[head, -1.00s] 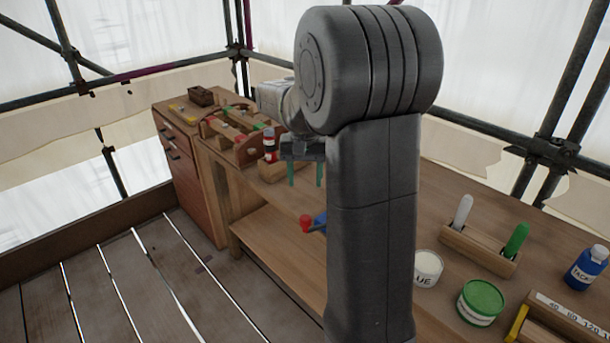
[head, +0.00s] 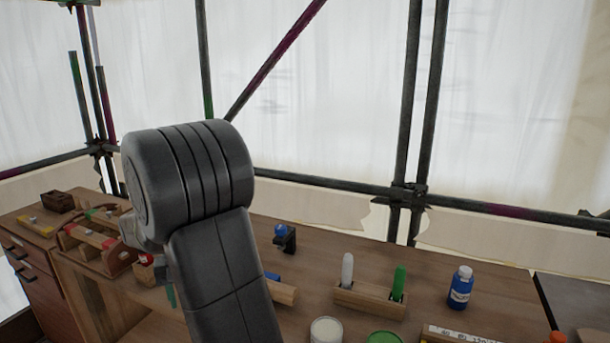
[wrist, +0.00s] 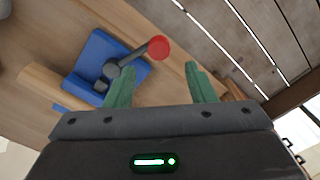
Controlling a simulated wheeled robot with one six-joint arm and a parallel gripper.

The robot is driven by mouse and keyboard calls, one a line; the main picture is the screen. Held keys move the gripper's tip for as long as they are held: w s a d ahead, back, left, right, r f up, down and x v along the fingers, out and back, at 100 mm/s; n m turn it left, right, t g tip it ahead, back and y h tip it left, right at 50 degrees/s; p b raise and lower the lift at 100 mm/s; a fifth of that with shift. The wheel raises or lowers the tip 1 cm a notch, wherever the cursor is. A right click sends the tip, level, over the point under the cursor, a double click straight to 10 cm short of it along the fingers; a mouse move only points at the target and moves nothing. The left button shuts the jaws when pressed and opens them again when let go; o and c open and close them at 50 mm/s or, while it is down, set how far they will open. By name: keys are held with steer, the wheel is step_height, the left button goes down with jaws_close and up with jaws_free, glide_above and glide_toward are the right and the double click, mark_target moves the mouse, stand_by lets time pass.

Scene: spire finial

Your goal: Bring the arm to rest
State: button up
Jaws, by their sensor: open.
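My gripper (wrist: 161,88) shows in the wrist view with its two green fingers spread apart and nothing between them. In the head view my arm hides most of it; only a bit of green finger shows left of the arm. Beyond the fingers in the wrist view, a blue device with a dark lever and a round red knob (wrist: 159,47) sits on the wooden bench. The knob lies near the gap between the fingertips in the picture; I cannot tell the distance.
On the bench (head: 330,250) stand a wooden rack (head: 365,300) with a white and a green stick, a blue bottle (head: 461,288), a white tub (head: 326,331) and a green-lidded tub (head: 384,338). A wooden tool carrier (head: 95,247) is at left. Scaffold poles (head: 410,150) rise behind.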

step_height(320, 180, down, 8)
steer(key=shift+r, duration=0.1)
steer(key=shift+s+d+n, duration=0.3)
steer(key=shift+n, duration=0.2)
